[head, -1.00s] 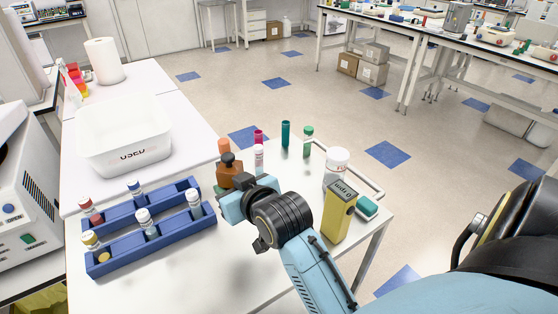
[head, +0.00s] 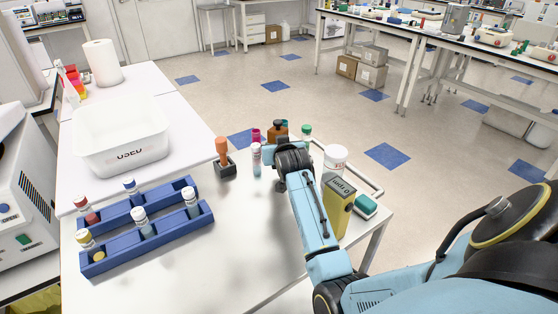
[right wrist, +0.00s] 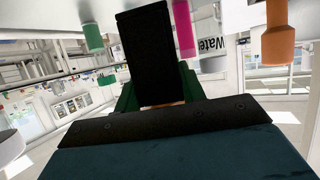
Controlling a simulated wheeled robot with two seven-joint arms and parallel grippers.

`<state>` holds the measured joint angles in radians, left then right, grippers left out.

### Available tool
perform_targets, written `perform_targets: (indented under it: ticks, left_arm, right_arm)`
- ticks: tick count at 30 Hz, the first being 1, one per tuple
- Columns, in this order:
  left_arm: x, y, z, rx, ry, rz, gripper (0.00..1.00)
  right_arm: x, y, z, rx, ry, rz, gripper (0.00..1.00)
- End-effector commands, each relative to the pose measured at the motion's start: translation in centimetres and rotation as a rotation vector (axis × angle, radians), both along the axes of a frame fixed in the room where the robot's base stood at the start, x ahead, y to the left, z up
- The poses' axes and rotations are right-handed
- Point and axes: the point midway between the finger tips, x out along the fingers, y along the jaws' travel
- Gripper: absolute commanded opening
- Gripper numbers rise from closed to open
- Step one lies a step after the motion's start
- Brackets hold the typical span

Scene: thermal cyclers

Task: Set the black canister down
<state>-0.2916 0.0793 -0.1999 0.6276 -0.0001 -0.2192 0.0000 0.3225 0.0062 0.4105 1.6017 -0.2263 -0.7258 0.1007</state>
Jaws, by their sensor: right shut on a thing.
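My left gripper is not in view.
An orange bottle (head: 222,148), magenta tube (head: 256,135), white-capped vial (head: 256,160) and green-capped bottle (head: 306,132) stand close by. A blue rack (head: 150,245) is at left; bare table lies between.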

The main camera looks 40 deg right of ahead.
Motion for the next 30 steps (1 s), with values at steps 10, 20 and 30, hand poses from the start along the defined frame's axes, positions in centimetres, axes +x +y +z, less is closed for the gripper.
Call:
perform_targets:
  ticks: [10,20,30]
  left_arm:
    - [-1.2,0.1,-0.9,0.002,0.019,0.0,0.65]
    - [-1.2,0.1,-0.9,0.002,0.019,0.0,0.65]
    - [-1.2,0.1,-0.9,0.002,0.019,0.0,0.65]
  right_arm:
    - [0.0,0.0,-3.8,-0.001,-0.001,0.001,0.09]
    - [0.0,0.0,-4.1,-0.002,-0.003,0.001,0.09]
    - [0.0,0.1,-4.2,-0.001,-0.001,0.001,0.62]
